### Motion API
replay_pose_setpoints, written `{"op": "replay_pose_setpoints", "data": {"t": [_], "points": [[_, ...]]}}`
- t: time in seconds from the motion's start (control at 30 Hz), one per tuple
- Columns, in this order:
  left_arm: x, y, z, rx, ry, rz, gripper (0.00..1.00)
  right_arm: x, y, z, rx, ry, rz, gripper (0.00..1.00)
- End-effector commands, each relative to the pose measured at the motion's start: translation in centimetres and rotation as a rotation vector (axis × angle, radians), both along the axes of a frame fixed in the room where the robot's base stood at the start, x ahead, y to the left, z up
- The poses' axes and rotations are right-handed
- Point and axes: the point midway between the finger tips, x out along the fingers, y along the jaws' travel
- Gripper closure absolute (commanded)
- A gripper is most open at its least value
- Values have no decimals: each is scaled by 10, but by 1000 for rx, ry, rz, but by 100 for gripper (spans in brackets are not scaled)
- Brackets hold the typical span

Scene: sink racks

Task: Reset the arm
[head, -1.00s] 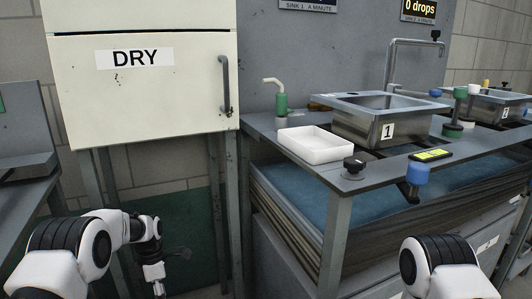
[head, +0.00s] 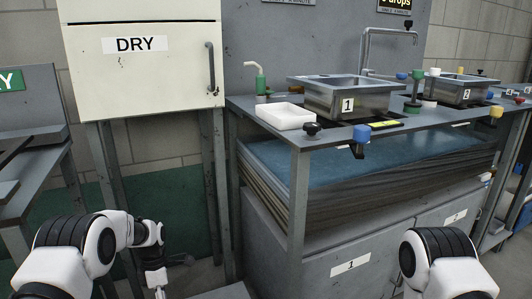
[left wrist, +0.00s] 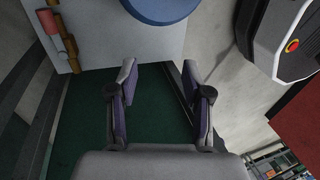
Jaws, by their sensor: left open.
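My left arm comes in at the lower left of the head view. Its left gripper shows small and dark in the head view (head: 180,260), hanging low in front of the green lower wall. In the left wrist view the left gripper (left wrist: 160,80) is open, its two fingers apart with nothing between them. My right arm shows only a white and black joint at the lower right of the head view, and its gripper is out of view.
A counter bears a white tray (head: 285,116), sink 1 (head: 346,104) and sink 2 (head: 466,96). A DRY cabinet (head: 140,75) stands at the left, beside a grey bench (head: 35,185). The wrist view shows a blue round thing (left wrist: 160,8) on a pale surface.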

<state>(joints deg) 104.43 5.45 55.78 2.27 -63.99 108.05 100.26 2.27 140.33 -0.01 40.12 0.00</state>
Motion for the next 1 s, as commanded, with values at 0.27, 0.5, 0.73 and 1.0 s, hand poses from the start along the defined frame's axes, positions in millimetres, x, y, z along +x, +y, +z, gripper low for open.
{"op": "replay_pose_setpoints", "data": {"t": [0.27,0.5,0.73,1.0], "points": [[-71,-11,-57,-8,140,-31,51,0,0,-10,0,1,0,100],[-180,-22,-130,-75,203,-244,51,-1,0,-22,0,1,0,100],[-348,-32,-169,-259,108,-850,51,-1,0,-34,0,1,0,100],[-407,-34,-140,-314,-132,-1548,51,-1,0,-33,0,1,0,100]]}}
